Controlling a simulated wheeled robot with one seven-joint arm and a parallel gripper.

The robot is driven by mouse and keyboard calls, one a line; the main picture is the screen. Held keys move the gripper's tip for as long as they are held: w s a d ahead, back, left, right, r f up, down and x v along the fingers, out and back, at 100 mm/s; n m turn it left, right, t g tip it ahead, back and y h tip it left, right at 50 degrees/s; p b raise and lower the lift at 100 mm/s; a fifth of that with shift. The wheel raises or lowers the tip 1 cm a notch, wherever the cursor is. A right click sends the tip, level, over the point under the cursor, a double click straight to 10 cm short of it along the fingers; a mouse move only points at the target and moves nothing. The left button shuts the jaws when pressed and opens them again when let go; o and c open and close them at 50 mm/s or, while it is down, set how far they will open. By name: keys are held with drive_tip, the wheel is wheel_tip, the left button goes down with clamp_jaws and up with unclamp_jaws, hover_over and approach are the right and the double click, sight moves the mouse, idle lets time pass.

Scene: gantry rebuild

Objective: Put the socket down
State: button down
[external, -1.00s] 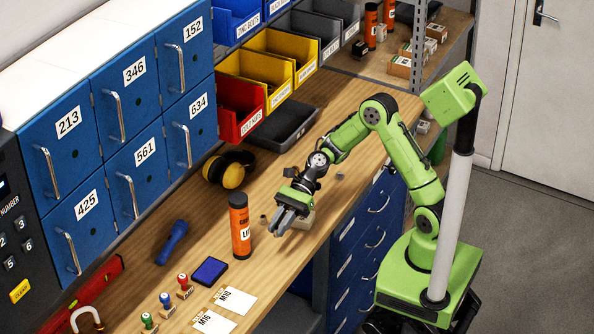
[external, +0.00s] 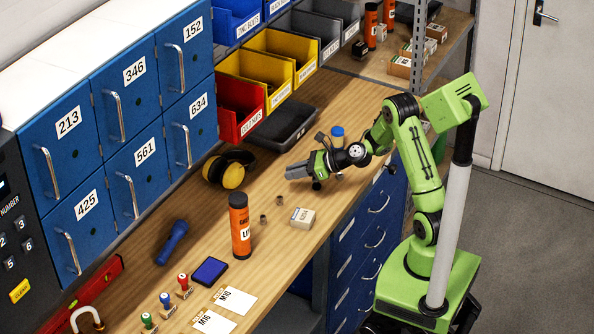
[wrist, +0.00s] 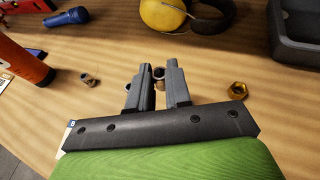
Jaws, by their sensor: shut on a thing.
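My gripper (external: 294,172) is above the bench, to the right of the ear defenders, its fingers pointing left in the external view. In the wrist view its two fingers (wrist: 159,84) are close together, shut on a small, dark-rimmed round socket (wrist: 158,73) near the tips. Most of this socket is hidden by the fingers, and I cannot make it out in the external view. Two small metal pieces like sockets stand on the bench (external: 263,218) (external: 279,200), apart from the gripper. The wrist view also shows small metal pieces at the left (wrist: 88,80).
A brass nut (wrist: 238,90) lies right of the fingers in the wrist view. Yellow ear defenders (external: 226,174) and a dark tray (external: 283,128) lie further back.

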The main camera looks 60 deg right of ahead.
sight(295, 193)
wheel_tip(295, 193, down, 5)
drive_tip(key=shift+f+b, duration=0.15)
drive_tip(key=shift+b, duration=0.65)
drive_tip(key=shift+f, duration=0.2)
drive_tip(key=c, duration=1.1)
unclamp_jaws()
drive_tip(key=shift+o, duration=0.2)
drive_tip(key=shift+r, duration=0.1)
